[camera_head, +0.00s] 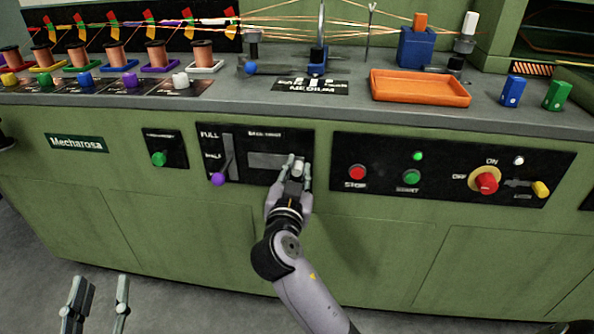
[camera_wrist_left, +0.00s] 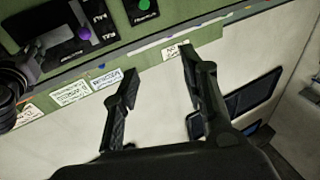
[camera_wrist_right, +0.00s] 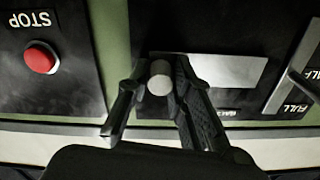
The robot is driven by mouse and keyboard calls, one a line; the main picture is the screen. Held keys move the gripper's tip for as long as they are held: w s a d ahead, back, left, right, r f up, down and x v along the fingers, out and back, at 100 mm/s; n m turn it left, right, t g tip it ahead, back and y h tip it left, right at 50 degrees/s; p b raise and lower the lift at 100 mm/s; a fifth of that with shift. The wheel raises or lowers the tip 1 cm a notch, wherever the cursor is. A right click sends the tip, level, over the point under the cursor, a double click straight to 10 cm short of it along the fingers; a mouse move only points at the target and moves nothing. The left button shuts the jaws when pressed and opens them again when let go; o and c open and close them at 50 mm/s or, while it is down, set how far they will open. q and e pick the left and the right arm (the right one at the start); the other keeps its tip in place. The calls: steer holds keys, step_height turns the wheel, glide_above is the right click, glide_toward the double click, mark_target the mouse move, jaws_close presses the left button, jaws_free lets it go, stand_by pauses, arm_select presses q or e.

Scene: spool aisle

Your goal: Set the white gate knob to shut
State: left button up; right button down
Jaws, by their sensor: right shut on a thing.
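The white gate knob (camera_head: 298,168) sits at the right end of a pale plate (camera_head: 265,160) on a black panel of the green machine front. In the right wrist view the knob (camera_wrist_right: 159,78) shows as a round white end between the fingers, at the left end of the plate. My right gripper (camera_head: 290,172) is shut on the knob, one finger on each side. The panel's label is too small to read surely. My left gripper (camera_head: 100,288) is open and empty, low at the bottom left, away from the machine; it also shows open in the left wrist view (camera_wrist_left: 158,62).
A purple-tipped lever (camera_head: 218,178) stands just left of the plate. A red STOP button (camera_head: 357,173), a green button (camera_head: 411,177) and a red rotary knob (camera_head: 486,182) are to the right. An orange tray (camera_head: 420,88) and thread spools (camera_head: 114,54) are on the worktop above.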

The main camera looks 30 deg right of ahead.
mark_target(285, 161)
arm_select(q)
steer(key=shift+f, duration=0.1)
stand_by(0.4)
step_height(285, 161, up, 7)
steer(key=s+t+h+b, duration=0.1)
steer(key=s+t, duration=0.1)
steer(key=t, duration=0.2)
steer(key=shift+s+d+f+h+b, duration=0.15)
steer(key=shift+s+d+h+b, duration=0.05)
steer(key=shift+d+h+b, duration=0.1)
arm_select(e)
steer(key=w+a, duration=0.1)
steer(key=a, duration=0.1)
steer(key=shift+w+a, duration=0.35)
steer(key=shift+w, duration=0.05)
steer(key=c, duration=1.4)
jaws_free()
steer(key=shift+a, duration=0.1)
arm_select(q)
steer(key=shift+w+a, duration=0.1)
steer(key=shift+a, duration=0.05)
